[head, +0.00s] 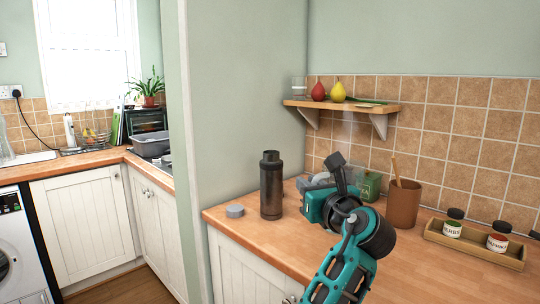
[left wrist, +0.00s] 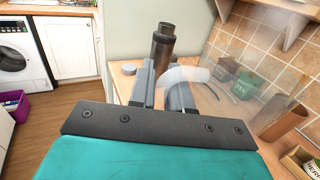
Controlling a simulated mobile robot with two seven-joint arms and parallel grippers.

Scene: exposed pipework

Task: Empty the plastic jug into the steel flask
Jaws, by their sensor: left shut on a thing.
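The steel flask (head: 270,188) is dark, open at the top and upright on the wooden counter, with a round grey lid (head: 235,211) lying to its left. Both also show in the left wrist view, the flask (left wrist: 162,46) beyond my fingers and the lid (left wrist: 129,68) beside it. My left gripper (left wrist: 162,88) is shut on the plastic jug's whitish handle (left wrist: 185,74). The jug's clear body extends to the right there and is hard to make out. In the head view my left gripper (head: 334,183) is right of the flask and largely hides the jug. My right gripper is out of view.
A green box (head: 371,186), a brown utensil pot (head: 403,204) and a wooden tray (head: 475,246) with spice jars stand to the right. A wall shelf (head: 342,105) with pears and a glass hangs above. A wall edge borders the counter's left side.

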